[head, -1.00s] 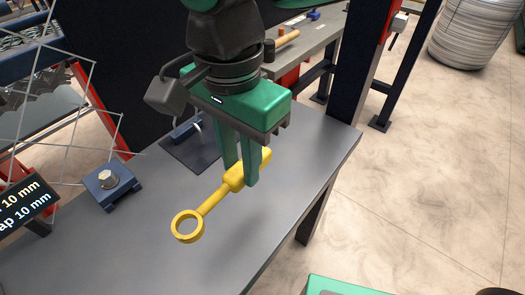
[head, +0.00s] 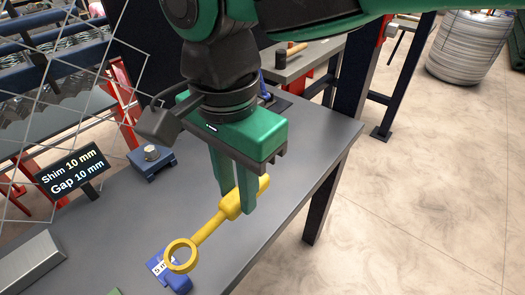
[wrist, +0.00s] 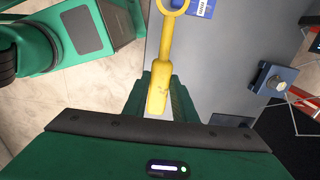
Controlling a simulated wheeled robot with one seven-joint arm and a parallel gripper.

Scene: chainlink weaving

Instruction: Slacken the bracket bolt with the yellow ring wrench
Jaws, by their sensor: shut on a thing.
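The yellow ring wrench (head: 206,229) is held by its handle in my gripper (head: 238,203), above the grey table. Its open ring (head: 181,256) points toward the lower left of the head view. In the wrist view the wrench (wrist: 162,70) runs up from between the fingers, its ring at the top edge. The bracket bolt (head: 151,152) is a pale hex head on a blue bracket (head: 160,170), left of my gripper and apart from the wrench. In the wrist view the bolt (wrist: 273,81) is at the right.
A blue block with a white label (head: 158,268) lies under the ring in the head view. A sign (head: 72,172) reads "Shim 10 mm, Gap 10 mm". A grey metal block (head: 30,265) is at lower left. Wire mesh (head: 60,95) stands behind. The middle tabletop (head: 110,225) is clear.

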